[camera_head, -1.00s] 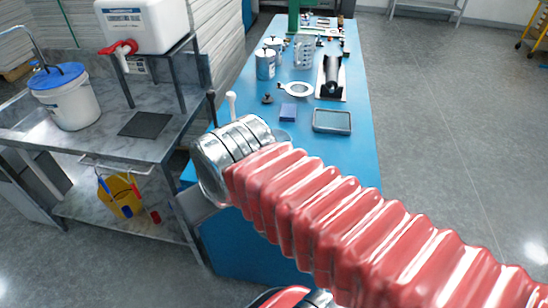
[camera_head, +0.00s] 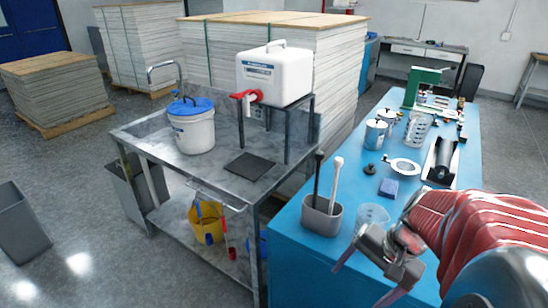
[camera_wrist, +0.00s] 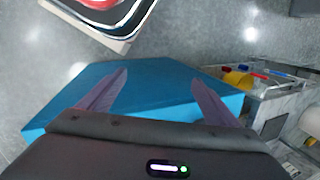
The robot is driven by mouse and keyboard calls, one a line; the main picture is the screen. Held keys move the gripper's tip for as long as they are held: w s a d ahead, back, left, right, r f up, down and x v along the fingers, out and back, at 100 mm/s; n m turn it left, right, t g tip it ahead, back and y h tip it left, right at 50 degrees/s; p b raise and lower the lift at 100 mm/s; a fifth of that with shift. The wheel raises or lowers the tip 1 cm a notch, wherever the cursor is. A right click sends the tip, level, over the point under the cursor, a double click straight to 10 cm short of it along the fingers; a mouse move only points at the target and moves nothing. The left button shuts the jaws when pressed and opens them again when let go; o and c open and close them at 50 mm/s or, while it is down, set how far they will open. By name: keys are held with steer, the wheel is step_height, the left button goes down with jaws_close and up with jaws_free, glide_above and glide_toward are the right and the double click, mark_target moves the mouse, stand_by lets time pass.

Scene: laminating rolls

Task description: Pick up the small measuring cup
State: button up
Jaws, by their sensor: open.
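A small clear cup (camera_head: 373,215), which looks like the measuring cup, stands on the near part of the blue table (camera_head: 330,265) in the head view. It is partly see-through, and I cannot make out any markings. My gripper (camera_head: 362,281) is in front of the cup, toward the table's near edge, and apart from it. In the wrist view my gripper (camera_wrist: 160,78) has its two fingers spread with nothing between them. The cup does not show in the wrist view; bare blue table top and grey floor lie beyond the fingers.
A grey holder (camera_head: 321,216) with two upright handles stands left of the cup. A metal sink bench (camera_head: 195,168) with a white bucket (camera_head: 193,130) adjoins on the left.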

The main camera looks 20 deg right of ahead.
steer(key=w+d+f+m+t, duration=0.1)
steer(key=d+m+t, duration=0.2)
steer(key=d+m, duration=0.2)
steer(key=d+f+m+t+y, duration=0.1)
steer(key=d+m+t, duration=0.2)
steer(key=d+m, duration=0.2)
steer(key=w+d+f+m+t+y, duration=0.1)
steer(key=d+m+t, duration=0.1)
steer(key=d+m, duration=0.3)
steer(key=shift+w+d+m+t, duration=0.2)
steer(key=shift+m, duration=0.35)
steer(key=shift+w+d+m+t, duration=0.15)
steer(key=shift+m+t, duration=0.05)
steer(key=shift+m, duration=0.35)
steer(key=w+d+r+m+t, duration=0.1)
steer(key=d, duration=0.1)
steer(key=w+d+r+m+t+h, duration=0.1)
steer(key=r+m, duration=0.1)
steer(key=shift+d+m+t, duration=0.3)
steer(key=shift+d, duration=0.05)
steer(key=shift+w, duration=0.15)
steer(key=shift+x, duration=4.2)
steer(key=shift+a, duration=0.1)
